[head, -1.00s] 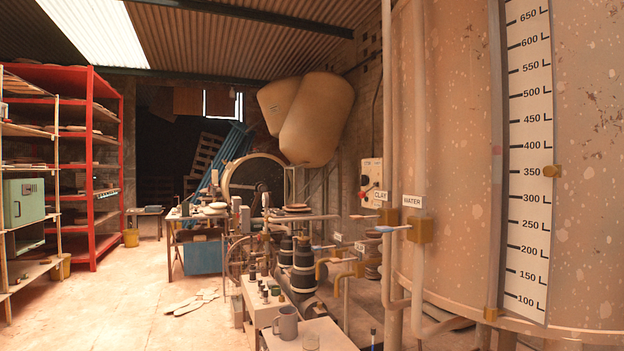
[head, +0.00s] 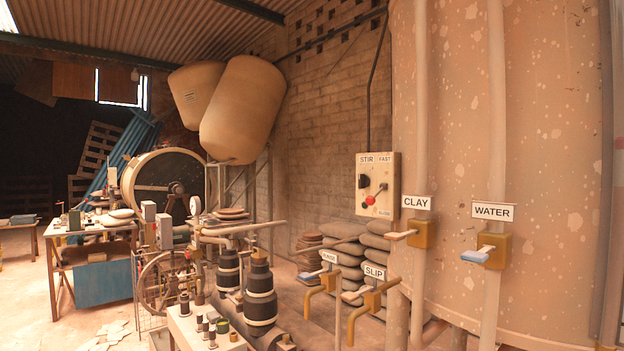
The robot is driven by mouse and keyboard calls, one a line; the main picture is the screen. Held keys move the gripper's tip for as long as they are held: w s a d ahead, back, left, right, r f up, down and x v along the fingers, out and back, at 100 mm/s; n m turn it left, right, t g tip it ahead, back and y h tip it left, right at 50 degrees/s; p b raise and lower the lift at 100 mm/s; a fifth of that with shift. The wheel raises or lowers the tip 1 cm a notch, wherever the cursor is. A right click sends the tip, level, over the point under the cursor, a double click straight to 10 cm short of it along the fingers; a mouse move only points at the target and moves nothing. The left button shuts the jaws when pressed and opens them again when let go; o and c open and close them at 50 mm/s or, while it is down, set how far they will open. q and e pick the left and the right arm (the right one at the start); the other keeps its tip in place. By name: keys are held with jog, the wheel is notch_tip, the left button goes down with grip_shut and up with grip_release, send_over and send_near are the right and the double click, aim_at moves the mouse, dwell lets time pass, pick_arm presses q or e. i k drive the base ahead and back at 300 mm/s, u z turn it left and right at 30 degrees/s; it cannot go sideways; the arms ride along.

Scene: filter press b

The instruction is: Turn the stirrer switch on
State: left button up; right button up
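The stirrer box (head: 379,185) is a pale panel on the brick wall, left of the big tank, labelled STIR and FAST at the top. A black knob (head: 363,181) sits at its upper left. A red button (head: 369,200) and a small lever with a grey tip (head: 382,188) sit lower on its face. I cannot tell from this distance which position the switch is in. Neither of my grippers shows in the head view.
The tank (head: 550,150) fills the right side. CLAY (head: 416,203) and WATER (head: 492,212) labels mark valves on its pipes. SLIP (head: 374,271) and another valve stand lower, before stacked sacks (head: 378,240). A small table (head: 200,335) with jars and a pump (head: 260,293) stand in front.

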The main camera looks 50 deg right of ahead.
aim_at(364, 181)
jog(key=i, duration=2.15)
jog(key=z, duration=3.4)
